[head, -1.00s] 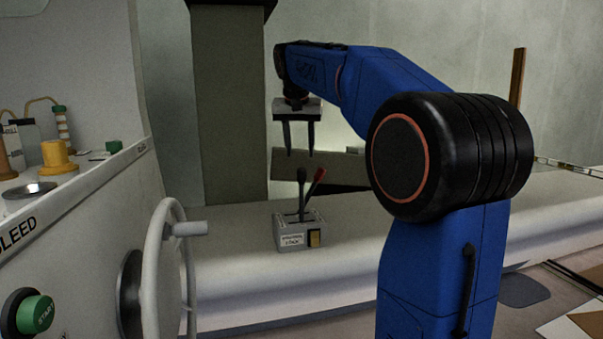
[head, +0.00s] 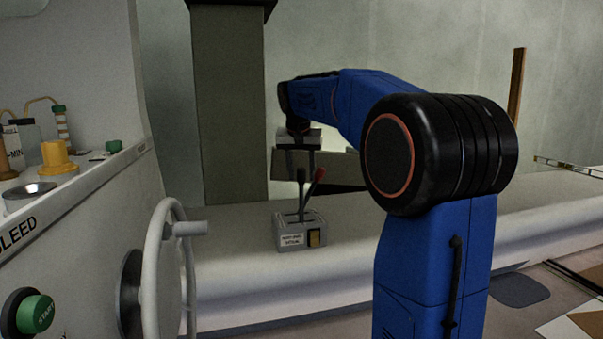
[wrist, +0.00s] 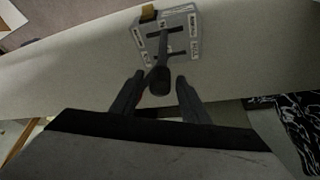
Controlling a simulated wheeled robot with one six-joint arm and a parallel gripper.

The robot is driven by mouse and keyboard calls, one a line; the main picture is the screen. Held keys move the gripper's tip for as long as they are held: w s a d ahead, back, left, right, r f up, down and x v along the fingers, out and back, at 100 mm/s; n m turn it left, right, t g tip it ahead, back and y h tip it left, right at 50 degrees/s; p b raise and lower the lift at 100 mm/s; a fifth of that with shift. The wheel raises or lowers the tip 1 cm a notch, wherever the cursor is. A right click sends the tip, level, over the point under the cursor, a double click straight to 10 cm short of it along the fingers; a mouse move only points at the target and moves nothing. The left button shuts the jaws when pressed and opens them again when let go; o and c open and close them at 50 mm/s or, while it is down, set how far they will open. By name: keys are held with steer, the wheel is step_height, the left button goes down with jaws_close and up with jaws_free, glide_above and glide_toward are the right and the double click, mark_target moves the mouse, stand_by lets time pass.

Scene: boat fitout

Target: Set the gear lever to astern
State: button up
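A grey control box (head: 290,236) sits on the pale ledge with two levers rising from its slotted top. One has a black knob (head: 301,174), the other a red knob (head: 319,174). The box label is too small to read surely. My gripper (head: 301,170) is at the height of the knobs, pointing down. In the wrist view my gripper (wrist: 160,76) is open, and the black knob (wrist: 158,82) shows between its two fingers with a gap on each side. The red knob is mostly hidden there; a trace of red shows by the left finger.
A grey handwheel (head: 165,265) and a panel with a green start button (head: 37,312) stand to the left. A thick post (head: 228,105) and a grey-brown board (head: 345,168) are behind the box. The ledge right of the box is clear.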

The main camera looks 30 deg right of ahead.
jaws_close()
steer(key=shift+d, duration=0.1)
steer(key=s+d+f+y, duration=0.1)
steer(key=d+y, duration=0.1)
steer(key=d, duration=0.2)
steer(key=s+d+f+m+t+y, duration=0.1)
steer(key=s+d+f+y, duration=0.1)
steer(key=d, duration=0.3)
steer(key=shift+d+y, duration=0.3)
steer(key=shift+y, duration=0.1)
steer(key=shift+f, duration=0.1)
steer(key=shift+o, duration=0.7)
jaws_free()
steer(key=shift+d, duration=0.2)
